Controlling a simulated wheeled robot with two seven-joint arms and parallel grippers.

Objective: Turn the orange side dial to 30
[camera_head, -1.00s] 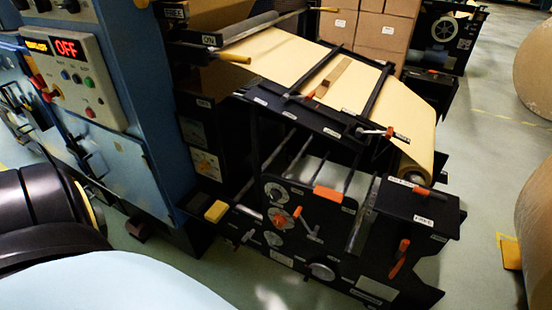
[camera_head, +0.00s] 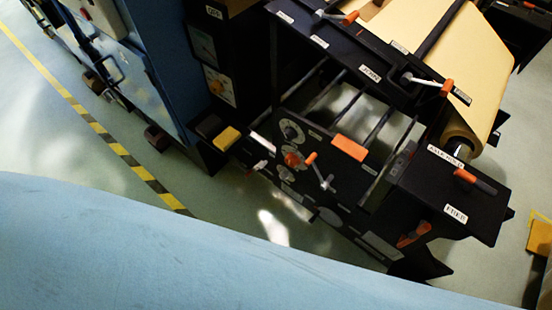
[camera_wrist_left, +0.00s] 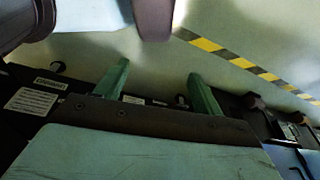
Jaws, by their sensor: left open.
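The orange side dial (camera_head: 292,159) is a small round knob on the black side panel (camera_head: 330,190) of the machine, in the middle of the head view. Its scale is too small to read. A crank with an orange grip (camera_head: 311,158) is just right of it. My left gripper (camera_wrist_left: 158,88) shows in the left wrist view with two green fingers spread apart and nothing between them. Dark machine parts with labels lie beyond the fingers, but I cannot make out the dial there. Neither gripper shows in the head view.
A yellow block (camera_head: 227,138) sticks out left of the dial. Orange-handled levers (camera_head: 440,85) and a kraft paper roll (camera_head: 462,140) are at the upper right. A yellow-black floor stripe (camera_head: 110,143) runs along the blue cabinet (camera_head: 150,50).

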